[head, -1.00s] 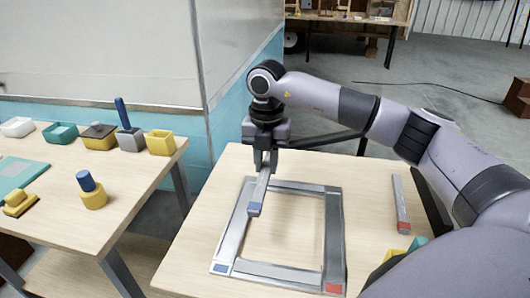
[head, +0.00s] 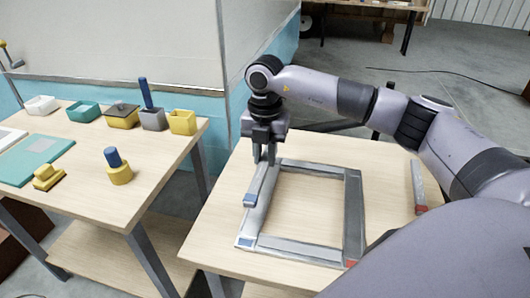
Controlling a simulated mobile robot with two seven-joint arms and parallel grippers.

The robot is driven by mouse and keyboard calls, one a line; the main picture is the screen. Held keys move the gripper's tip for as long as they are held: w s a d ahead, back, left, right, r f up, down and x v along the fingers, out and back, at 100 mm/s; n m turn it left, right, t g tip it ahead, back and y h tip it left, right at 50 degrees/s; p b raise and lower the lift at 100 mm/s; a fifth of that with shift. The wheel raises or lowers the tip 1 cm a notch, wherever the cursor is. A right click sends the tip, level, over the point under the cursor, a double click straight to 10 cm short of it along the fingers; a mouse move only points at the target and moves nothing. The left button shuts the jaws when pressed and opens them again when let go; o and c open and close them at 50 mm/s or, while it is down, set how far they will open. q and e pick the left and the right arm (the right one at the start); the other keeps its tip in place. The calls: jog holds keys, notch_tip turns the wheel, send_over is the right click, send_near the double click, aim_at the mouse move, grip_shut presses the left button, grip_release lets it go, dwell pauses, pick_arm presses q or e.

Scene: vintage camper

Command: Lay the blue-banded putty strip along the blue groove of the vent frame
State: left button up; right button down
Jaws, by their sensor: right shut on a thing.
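The vent frame (head: 298,250) lies flat on the right-hand table. Its left side carries a blue mark (head: 245,241) at the near-left corner, and a red mark (head: 350,263) is at the near-right corner. My right gripper (head: 264,157) is above the frame's far-left corner, shut on the far end of the blue-banded putty strip (head: 258,184). The strip lines up with the frame's left side, its blue band (head: 250,200) toward the near end. I cannot tell whether it touches the groove. My left gripper is not in view.
A red-banded strip (head: 419,188) lies on the table right of the frame. The left table holds several small bins (head: 183,121), a yellow pot with a blue top (head: 117,167), a yellow block (head: 48,177) and a teal mat (head: 33,160).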

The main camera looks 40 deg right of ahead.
aim_at(265, 185)
jog(key=shift+f+b, duration=1.7)
jog(key=shift+f, duration=1.2)
jog(key=shift+f, duration=0.45)
jog(key=c, duration=0.9)
grip_release()
jog(key=shift+o, duration=0.2)
